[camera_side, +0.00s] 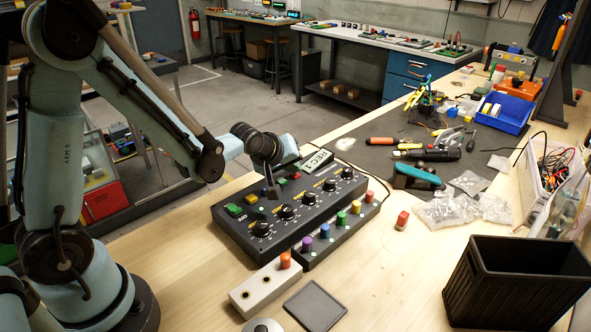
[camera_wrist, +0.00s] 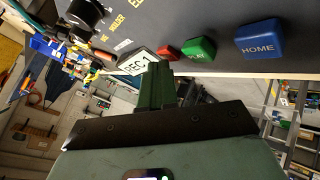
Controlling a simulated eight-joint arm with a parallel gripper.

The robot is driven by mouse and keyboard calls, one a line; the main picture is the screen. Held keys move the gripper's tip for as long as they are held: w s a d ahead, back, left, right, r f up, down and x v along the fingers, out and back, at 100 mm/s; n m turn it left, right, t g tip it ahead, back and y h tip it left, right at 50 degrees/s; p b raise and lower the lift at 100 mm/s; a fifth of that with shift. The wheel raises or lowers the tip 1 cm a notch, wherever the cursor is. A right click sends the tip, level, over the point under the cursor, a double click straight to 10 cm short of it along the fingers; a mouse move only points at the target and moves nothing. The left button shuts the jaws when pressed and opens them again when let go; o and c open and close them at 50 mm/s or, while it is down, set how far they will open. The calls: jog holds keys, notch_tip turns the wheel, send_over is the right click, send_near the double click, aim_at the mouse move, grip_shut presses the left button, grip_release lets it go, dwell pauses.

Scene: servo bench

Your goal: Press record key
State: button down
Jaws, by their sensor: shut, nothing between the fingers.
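The black control box (camera_side: 290,222) lies on the wooden bench in the side view, with small coloured keys along its back edge and several knobs. A white REC sign (camera_side: 317,160) stands at its far end; it also shows in the wrist view (camera_wrist: 135,64). In the wrist view a red key (camera_wrist: 168,52) is beside the sign, then a green key (camera_wrist: 198,49) and a blue HOME key (camera_wrist: 258,38). My gripper (camera_side: 271,194) is shut and empty over the key row. Its fingertips (camera_wrist: 154,69) partly hide the sign's lower edge; I cannot tell whether they touch anything.
A strip of coloured pegs (camera_side: 338,221) runs along the box's front. A grey block with an orange peg (camera_side: 264,287) and a black bin (camera_side: 515,282) stand nearer. Tools lie on the dark mat (camera_side: 380,160) behind.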

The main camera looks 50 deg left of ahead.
aim_at(292, 176)
jog(key=shift+r, duration=0.9)
jog(key=shift+r, duration=2.5)
jog(key=shift+s, duration=0.1)
jog(key=s+d+r+m+g+h, duration=0.1)
jog(key=s+d+m, duration=0.1)
jog(key=s+m, duration=0.3)
jog(key=s+d+m+g, duration=0.1)
jog(key=s+d+m, duration=0.2)
jog(key=s, duration=0.9)
jog(key=m, duration=0.3)
jog(key=shift+d+r+h, duration=0.2)
jog(key=shift+r+h, duration=0.2)
